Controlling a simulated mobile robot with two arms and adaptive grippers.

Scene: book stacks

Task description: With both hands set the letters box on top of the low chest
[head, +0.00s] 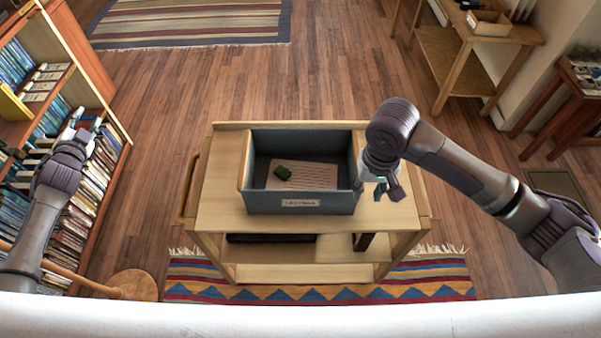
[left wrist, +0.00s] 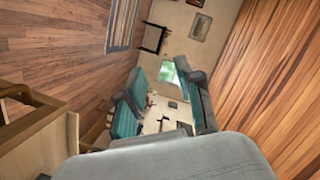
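The letters box (head: 300,203), an open blue-grey box with a label on its front, sits on top of a wooden trolley (head: 225,190). My left gripper (head: 85,125) is far left of the box, in front of the bookcase, open and empty. I cannot make out a separate low chest.
A full bookcase (head: 100,110) stands at the left, with a round wooden stool (head: 135,285) near it. A striped rug (head: 190,22) lies behind and a patterned rug (head: 320,292) under the trolley's front. Side tables (head: 445,55) stand at the right. The floor behind the trolley is clear.

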